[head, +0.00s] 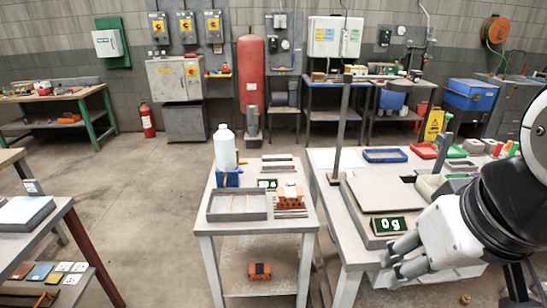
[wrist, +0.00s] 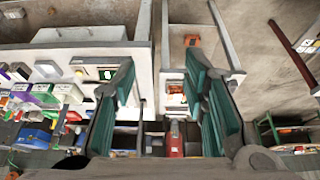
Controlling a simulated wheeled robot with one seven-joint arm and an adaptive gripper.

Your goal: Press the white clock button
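A small dark display with green digits (head: 267,184), which may be the clock, stands on the small table in the head view. No white button can be made out on it at this size. My gripper (head: 393,261) is at the right of the head view, in front of the scale and apart from the small table. In the wrist view my gripper (wrist: 160,62) has its two green-padded fingers spread wide, with nothing between them. The digit display is not clear in the wrist view.
The small table (head: 262,226) holds a white bottle (head: 224,148), a grey tray (head: 238,216) and an orange brick-like piece (head: 290,196). A scale reading 0g (head: 388,225) and an upright post (head: 341,125) stand on the right table. Floor left of the small table is clear.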

